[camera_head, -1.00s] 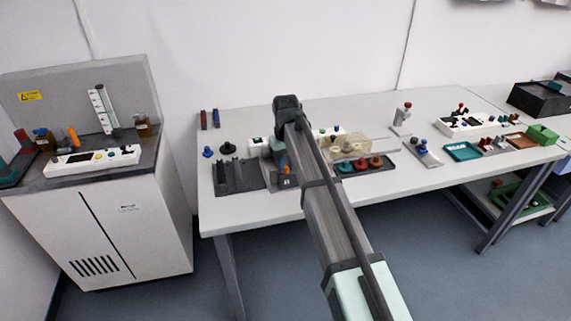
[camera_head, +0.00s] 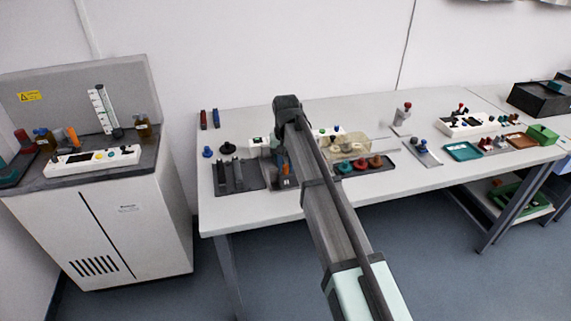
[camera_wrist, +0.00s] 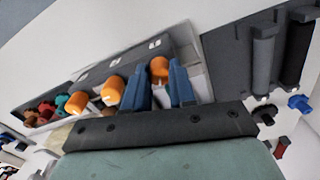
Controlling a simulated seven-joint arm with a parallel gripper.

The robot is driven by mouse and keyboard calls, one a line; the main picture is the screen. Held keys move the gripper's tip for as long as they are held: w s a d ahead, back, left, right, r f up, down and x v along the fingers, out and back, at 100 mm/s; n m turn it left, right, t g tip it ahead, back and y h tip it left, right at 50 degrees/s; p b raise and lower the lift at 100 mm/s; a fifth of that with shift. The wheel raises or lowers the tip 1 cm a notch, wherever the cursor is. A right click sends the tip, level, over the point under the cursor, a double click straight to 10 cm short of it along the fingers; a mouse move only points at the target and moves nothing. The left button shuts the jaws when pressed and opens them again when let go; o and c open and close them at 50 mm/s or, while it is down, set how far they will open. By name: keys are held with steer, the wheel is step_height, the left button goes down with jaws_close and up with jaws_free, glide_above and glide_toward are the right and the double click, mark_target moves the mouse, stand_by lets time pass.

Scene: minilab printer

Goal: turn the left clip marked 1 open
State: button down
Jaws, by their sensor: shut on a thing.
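In the wrist view a dark unit holds a row of three orange clips, with small white labels beside them too blurred to read. The clip at the right end of the row, the left clip (camera_wrist: 159,68), is by the grey rack, which stands at the left in the head view. My gripper (camera_wrist: 163,75) has its two blue fingers on either side of this clip and is shut on it. The middle clip (camera_wrist: 114,90) and the far clip (camera_wrist: 84,101) stand free beside the fingers. In the head view my arm covers most of the unit; an orange bit (camera_head: 286,170) shows.
A dark grey rack (camera_head: 257,183) with two upright rollers lies left of the unit. A tray with teal, red and brown knobs (camera_head: 360,165) lies to the right, near a clear yellowish box (camera_head: 350,144). The table's front strip is clear.

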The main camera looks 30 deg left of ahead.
mark_target(286, 166)
steer(key=m, duration=1.3)
steer(key=shift+m, duration=0.4)
stand_by(0.3)
steer(key=c, duration=0.9)
jaws_free()
steer(key=shift+d, duration=0.1)
step_height(286, 166, up, 14)
steer(key=shift+f, duration=0.1)
